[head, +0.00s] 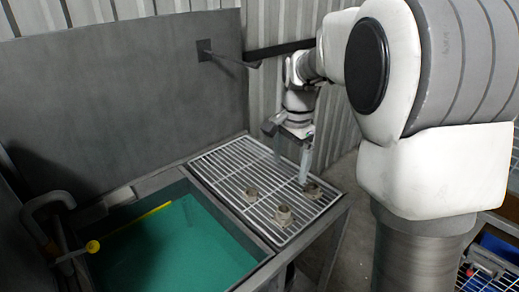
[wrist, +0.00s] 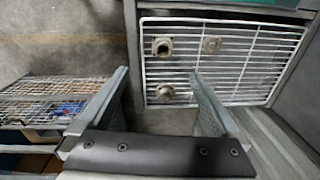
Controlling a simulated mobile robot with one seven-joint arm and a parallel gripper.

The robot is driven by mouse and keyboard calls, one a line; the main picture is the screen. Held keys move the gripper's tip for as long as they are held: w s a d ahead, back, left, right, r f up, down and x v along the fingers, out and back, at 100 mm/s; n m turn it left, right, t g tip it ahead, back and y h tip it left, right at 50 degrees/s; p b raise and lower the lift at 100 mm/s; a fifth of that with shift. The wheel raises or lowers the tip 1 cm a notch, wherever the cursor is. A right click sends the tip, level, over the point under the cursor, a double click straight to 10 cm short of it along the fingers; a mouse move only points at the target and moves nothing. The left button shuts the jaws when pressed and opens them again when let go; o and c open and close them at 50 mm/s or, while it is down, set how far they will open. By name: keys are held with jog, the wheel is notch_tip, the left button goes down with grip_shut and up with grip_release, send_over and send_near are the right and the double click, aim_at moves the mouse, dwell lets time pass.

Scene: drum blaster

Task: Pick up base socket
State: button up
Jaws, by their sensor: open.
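Three small beige metal fittings stand on a white wire rack (head: 222,172). The front one (head: 284,215) has a round open top, the left one (head: 251,194) stands farther back, and the right one (head: 313,192) is partly covered by a finger of my gripper (head: 291,168). I cannot tell which is the base socket. In the wrist view, my gripper (wrist: 159,76) is open and empty. One fitting (wrist: 164,92) shows between its fingertips, near the rack's edge. Two more fittings, (wrist: 162,46) and (wrist: 213,45), show beyond. The gripper appears above the rack, apart from the fittings.
A basin with a green bottom (head: 172,250) adjoins the rack on the left, with a yellow stick (head: 142,217) and a curved pipe (head: 50,199) at its side. A grey panel (head: 120,95) stands behind. A wire shelf with blue items (wrist: 60,100) is at the wrist view's left.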

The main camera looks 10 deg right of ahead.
jog(key=w+f+m, duration=0.2)
jog(key=w+f, duration=0.1)
jog(key=f, duration=0.1)
jog(key=b, duration=0.1)
send_near(284, 208)
jog(key=shift+g, duration=0.4)
jog(key=f, duration=0.6)
jog(key=shift+w+a, duration=0.2)
jog(key=shift+a, duration=0.15)
jog(key=shift+d+f, duration=0.15)
jog(key=shift+f, duration=1.2)
jog(key=shift+d+f, duration=0.15)
jog(key=shift+f, duration=1.25)
grip_shut()
jog(key=shift+w+r, duration=0.1)
